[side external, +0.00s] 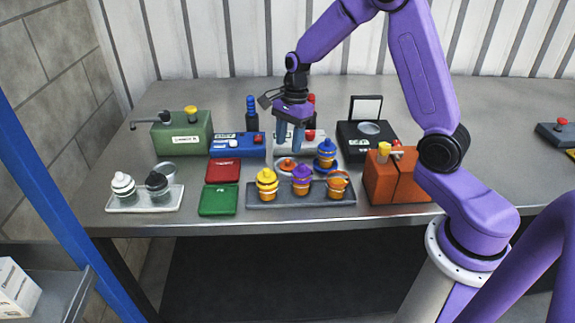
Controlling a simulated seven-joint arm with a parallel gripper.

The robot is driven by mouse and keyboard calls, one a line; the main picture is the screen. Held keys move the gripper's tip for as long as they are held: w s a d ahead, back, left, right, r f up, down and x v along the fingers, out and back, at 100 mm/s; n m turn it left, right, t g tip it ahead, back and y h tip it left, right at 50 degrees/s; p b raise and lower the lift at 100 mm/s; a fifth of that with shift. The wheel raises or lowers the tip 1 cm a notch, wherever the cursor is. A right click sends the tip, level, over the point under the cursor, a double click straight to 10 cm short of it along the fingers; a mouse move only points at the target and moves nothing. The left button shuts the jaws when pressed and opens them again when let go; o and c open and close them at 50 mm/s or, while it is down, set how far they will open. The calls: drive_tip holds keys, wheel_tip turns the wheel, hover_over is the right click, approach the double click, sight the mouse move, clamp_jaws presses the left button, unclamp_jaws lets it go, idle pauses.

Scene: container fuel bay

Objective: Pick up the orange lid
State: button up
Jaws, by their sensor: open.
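A small orange lid (286,162) appears to lie on a pale round dish behind the grey tray, in the middle of the table. My gripper (290,142) points down just behind and above it in the picture, with its two fingers apart and nothing between them. The exact height of the fingertips over the lid is hard to tell. An orange-banded jar (338,188) stands at the right end of the grey tray (270,201); its top is too small to make out clearly.
A yellow-topped jar (267,186) and a purple-topped jar (302,181) share the grey tray. A blue-topped jar (325,155) stands close right of the lid. Red (223,170) and green (218,199) pads lie left; orange boxes (385,178) stand right. The table's front strip is clear.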

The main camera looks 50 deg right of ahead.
sight(287, 159)
drive_tip(key=shift+s+a+f, duration=0.1)
drive_tip(key=shift+a+f, duration=0.05)
drive_tip(key=shift+f, duration=1.15)
drive_tip(key=shift+a+f, duration=0.1)
drive_tip(key=shift+f, duration=1.2)
clamp_jaws()
